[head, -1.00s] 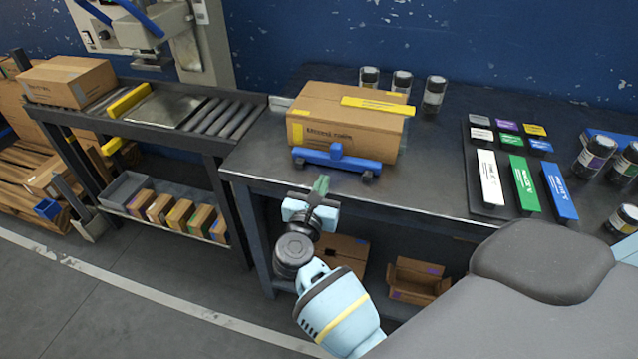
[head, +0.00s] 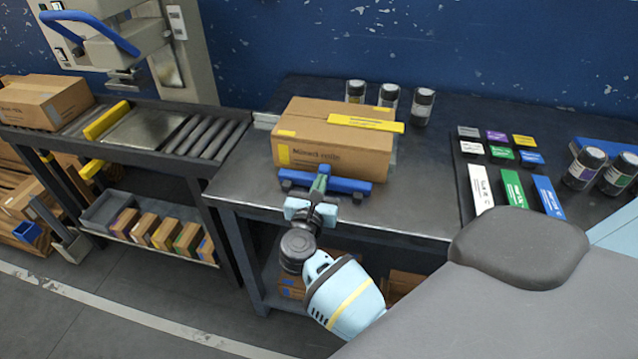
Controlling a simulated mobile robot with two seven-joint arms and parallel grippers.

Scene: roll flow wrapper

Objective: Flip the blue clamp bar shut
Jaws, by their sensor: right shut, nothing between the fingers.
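The blue clamp bar (head: 346,185) lies low along the front face of a cardboard box (head: 340,150) on the dark table. It has dark feet at its ends. My right gripper (head: 321,178) comes from the table's front edge, and its shut green fingertips overlap the middle of the bar in the head view. They hide the bar's raised middle part. I cannot tell whether the tips touch the bar. My left gripper is not in view.
A yellow bar (head: 365,123) lies on top of the box. Several dark jars stand behind it, and coloured plates (head: 517,190) lie at the right. A roller conveyor (head: 185,140) and a machine with a blue handle (head: 90,20) are at the left. The table between box and plates is clear.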

